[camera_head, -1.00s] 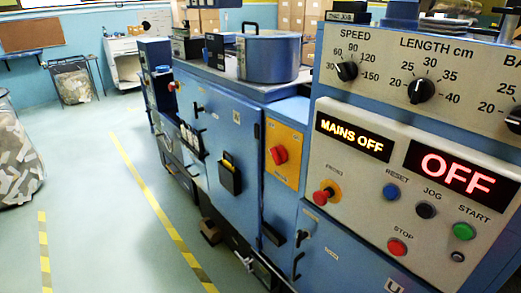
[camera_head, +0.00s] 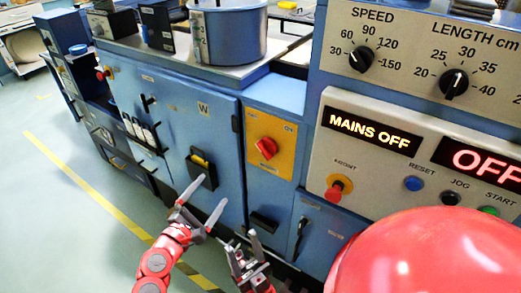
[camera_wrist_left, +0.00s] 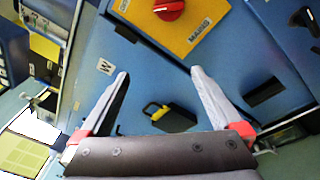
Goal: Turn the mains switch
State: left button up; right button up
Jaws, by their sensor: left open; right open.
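The mains switch (camera_head: 267,148) is a red rotary knob on a yellow plate (camera_head: 284,167) on the blue machine front. In the left wrist view the red knob (camera_wrist_left: 168,9) shows at the top edge, above the word MAINS on the yellow plate (camera_wrist_left: 208,22). The lit display (camera_head: 368,132) reads MAINS OFF. My left gripper (camera_head: 212,189) is open and empty, below and left of the switch, apart from it. My right gripper (camera_head: 241,239) is open and empty, lower and to the right of the left one.
A black holder (camera_head: 198,168) with a yellow-topped item hangs on the cabinet door left of the switch. A red mushroom button (camera_head: 338,187) on a yellow base sits to the right. A large red rounded shape hides the lower right of the panel. Open floor lies left.

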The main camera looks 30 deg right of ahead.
aim_at(261, 152)
pick_arm(q)
jog(key=w+d+r+g+p, duration=0.1)
jog(key=d, duration=0.8)
jog(key=w+d+r+m+g+h, duration=0.1)
jog(key=w+d, duration=0.1)
jog(key=d, duration=0.7)
jog(key=shift+w+d+r+g+h+p, duration=0.15)
jog(key=shift+w+d+g+h+p, duration=0.1)
jog(key=shift+g+h+p, duration=0.1)
jog(key=c, duration=1.2)
jog(key=shift+r+m+b, duration=0.15)
jog(key=shift+m+b, duration=4.4)
jog(key=shift+b, duration=0.5)
jog(key=shift+r+m+b, duration=0.15)
jog(key=shift+m+b, duration=4.4)
jog(key=shift+b, duration=0.5)
